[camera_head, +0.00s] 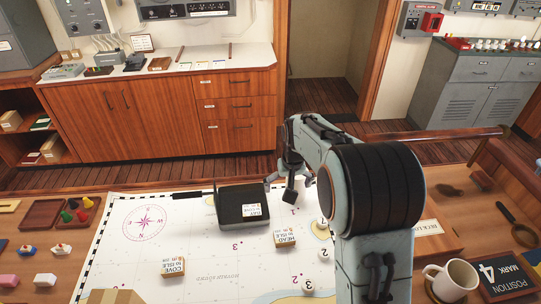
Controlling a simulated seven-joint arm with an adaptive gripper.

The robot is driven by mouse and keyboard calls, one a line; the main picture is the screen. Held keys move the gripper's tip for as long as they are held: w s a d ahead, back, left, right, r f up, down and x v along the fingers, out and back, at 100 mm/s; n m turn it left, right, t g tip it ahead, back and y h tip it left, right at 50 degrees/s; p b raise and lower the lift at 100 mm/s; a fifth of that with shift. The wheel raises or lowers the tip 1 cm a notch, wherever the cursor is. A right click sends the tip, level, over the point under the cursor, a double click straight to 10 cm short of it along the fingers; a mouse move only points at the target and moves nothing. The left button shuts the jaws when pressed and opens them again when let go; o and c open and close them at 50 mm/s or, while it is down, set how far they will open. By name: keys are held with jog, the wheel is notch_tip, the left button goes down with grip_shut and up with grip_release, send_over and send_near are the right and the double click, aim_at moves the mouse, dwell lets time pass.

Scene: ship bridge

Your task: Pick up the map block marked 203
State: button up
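No marking 203 is legible to me. A wooden block (173,268) with a white label reading roughly "COVE to ISLE" lies on the chart at lower left of centre. A second wooden block (285,242) with a label like "HEAD to ISLE" lies right of centre. A black box (240,205) with a small white label stands at the chart's far side, a dark bar sticking out to its left. My gripper (288,187) is above the chart's far edge, right of the black box. Its fingers look spread, with nothing visible between them. My arm hides part of the chart.
White numbered discs (308,286) lie near my arm. Coloured pegs (75,212) and small boat pieces (28,252) are at left. The chart (130,250) is clear around the left block.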

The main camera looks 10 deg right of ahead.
aim_at(284, 235)
jog(key=f+g, duration=0.1)
jog(key=f, duration=0.5)
jog(key=s+f, duration=0.1)
jog(key=f, duration=0.5)
jog(key=f+g, duration=0.1)
jog(key=f, duration=0.5)
jog(key=shift+s+a+f+g, duration=0.15)
jog(key=shift+s+f+g, duration=0.15)
jog(key=shift+s+f, duration=0.05)
jog(key=c, duration=1.2)
